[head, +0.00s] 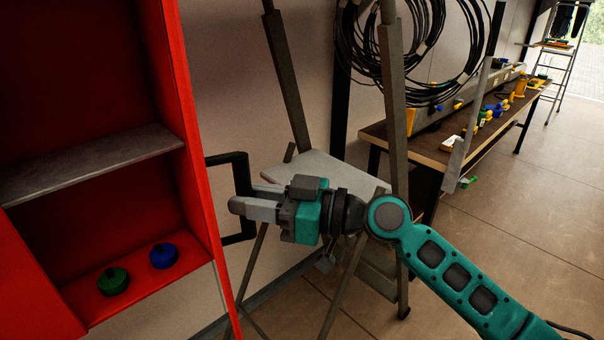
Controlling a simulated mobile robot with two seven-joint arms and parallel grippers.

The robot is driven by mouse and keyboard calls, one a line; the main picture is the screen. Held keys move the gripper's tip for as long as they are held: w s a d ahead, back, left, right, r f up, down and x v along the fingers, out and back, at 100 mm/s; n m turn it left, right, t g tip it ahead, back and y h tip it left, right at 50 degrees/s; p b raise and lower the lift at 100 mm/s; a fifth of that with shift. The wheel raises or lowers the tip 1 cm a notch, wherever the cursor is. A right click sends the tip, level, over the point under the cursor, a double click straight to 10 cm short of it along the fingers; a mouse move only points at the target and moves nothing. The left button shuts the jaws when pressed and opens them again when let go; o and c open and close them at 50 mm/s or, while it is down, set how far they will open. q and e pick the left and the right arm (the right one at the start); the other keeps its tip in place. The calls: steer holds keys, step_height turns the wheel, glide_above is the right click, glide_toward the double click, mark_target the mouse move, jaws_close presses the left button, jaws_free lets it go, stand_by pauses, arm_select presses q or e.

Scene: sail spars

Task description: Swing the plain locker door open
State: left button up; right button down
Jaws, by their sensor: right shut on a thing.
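The red locker door (195,150) stands open and shows as a narrow, steeply angled panel at left. The locker's inside is in view beside it. A black bracket-shaped handle (242,172) sticks out from the door's right side. My right gripper (248,201) reaches in from the right and is shut on the handle's upright bar; the fingers hide the bar's middle. My left gripper is not in view.
A grey shelf (90,165) crosses the locker, with a green knob-like piece (113,281) and a blue one (164,256) below. A ladder-like stand (394,100) is close behind my right gripper. A cluttered workbench (432,150) stands farther right; open floor lies right of it.

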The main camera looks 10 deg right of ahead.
steer(key=w+d+b, duration=0.6)
steer(key=d+b, duration=0.2)
steer(key=b, duration=0.1)
steer(key=shift+b, duration=0.3)
steer(key=c, duration=1.3)
jaws_free()
steer(key=shift+a+p, duration=0.1)
steer(key=shift+p, duration=0.2)
steer(key=o, duration=0.5)
steer(key=shift+c, duration=0.2)
